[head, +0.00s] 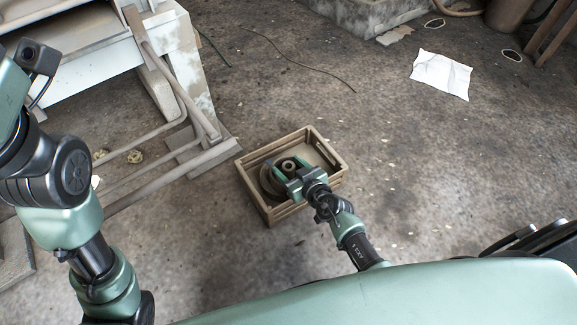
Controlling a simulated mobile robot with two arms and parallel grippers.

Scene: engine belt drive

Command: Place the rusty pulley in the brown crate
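The brown crate (329,178) is a slatted wooden box on the floor, near the middle of the head view. The rusty pulley (266,183) is a round, grooved, brownish piece inside the crate, toward its left side, partly hidden by my gripper. My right gripper (285,168) reaches down into the crate at the pulley. Its fingers are spread around a round, hub-like part; I cannot tell whether they touch it. My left arm rises along the left edge, and its fingers are out of the picture.
A pale bench or machine frame (178,60) with metal legs and bars stands at the upper left, close to the crate. A white sheet (441,75) lies on the floor at the upper right. The floor right of the crate is mostly clear.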

